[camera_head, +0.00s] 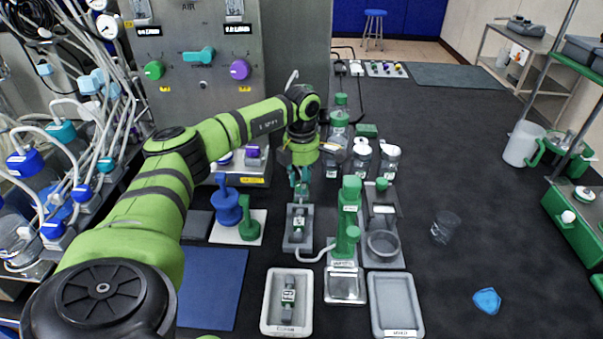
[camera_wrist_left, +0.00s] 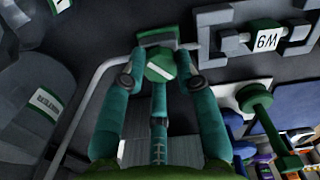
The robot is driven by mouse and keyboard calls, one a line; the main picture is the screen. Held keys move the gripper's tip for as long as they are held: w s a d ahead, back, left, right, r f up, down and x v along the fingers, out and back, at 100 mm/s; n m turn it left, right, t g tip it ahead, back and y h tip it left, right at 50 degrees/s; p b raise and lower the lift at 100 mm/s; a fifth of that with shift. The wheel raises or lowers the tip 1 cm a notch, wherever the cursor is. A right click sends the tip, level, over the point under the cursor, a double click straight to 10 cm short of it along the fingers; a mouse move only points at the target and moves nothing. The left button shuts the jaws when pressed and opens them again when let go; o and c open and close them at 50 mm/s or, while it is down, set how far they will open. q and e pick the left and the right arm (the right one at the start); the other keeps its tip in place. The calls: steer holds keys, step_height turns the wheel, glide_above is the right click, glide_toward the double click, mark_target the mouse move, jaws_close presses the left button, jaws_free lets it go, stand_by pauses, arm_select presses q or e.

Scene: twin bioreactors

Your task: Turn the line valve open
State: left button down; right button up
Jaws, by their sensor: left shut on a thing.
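My left gripper (camera_head: 301,184) reaches down over a grey fixture (camera_head: 297,238) in the middle of the bench, which has a pale tube running from its side. In the left wrist view the two teal fingers (camera_wrist_left: 161,77) close around a green labelled piece (camera_wrist_left: 160,67) with a dark bar behind it. This piece appears to be the handle of the line valve, but its label is too small to read. How far the handle is turned cannot be told. My right gripper is in neither view.
A green stand (camera_head: 349,205) and a grey holder (camera_head: 385,262) stand right of the fixture. Blue and green tools (camera_head: 228,206) stand at its left. A white tray (camera_head: 267,318) and a grey tray (camera_head: 404,314) lie in front.

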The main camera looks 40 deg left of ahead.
arm_select(q)
steer(key=n+p, duration=0.1)
steer(key=n, duration=0.4)
steer(key=shift+n+p, duration=0.3)
steer(key=shift+p, duration=0.1)
steer(key=shift+n+p, duration=0.7)
steer(key=shift+n, duration=1.6)
steer(key=c, duration=0.9)
jaws_free()
steer(key=shift+c, duration=0.2)
step_height(320, 180, up, 12)
